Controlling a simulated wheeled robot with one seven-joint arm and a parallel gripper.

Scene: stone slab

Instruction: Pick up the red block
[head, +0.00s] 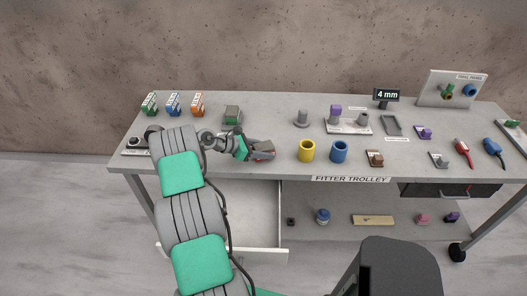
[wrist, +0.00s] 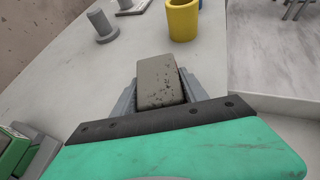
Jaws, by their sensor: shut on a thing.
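My gripper (head: 262,151) is over the left-middle part of the trolley top, near the front edge. In the wrist view my gripper (wrist: 160,88) is shut on a block (wrist: 158,80), with a grey finger on each side of it. The block's face looks grey-brown with dark specks there, not clearly red. In the head view the block (head: 264,146) is small and partly hidden by the fingers, with a hint of dark red low beside it. I cannot tell whether it touches the top.
A yellow cup (head: 307,151) and a blue cup (head: 339,152) stand right of my gripper. A grey peg (head: 302,118) is behind. A green-topped grey block (head: 232,115) stands behind left. An open drawer (head: 262,215) is below the front edge. Several small tools lie at the right.

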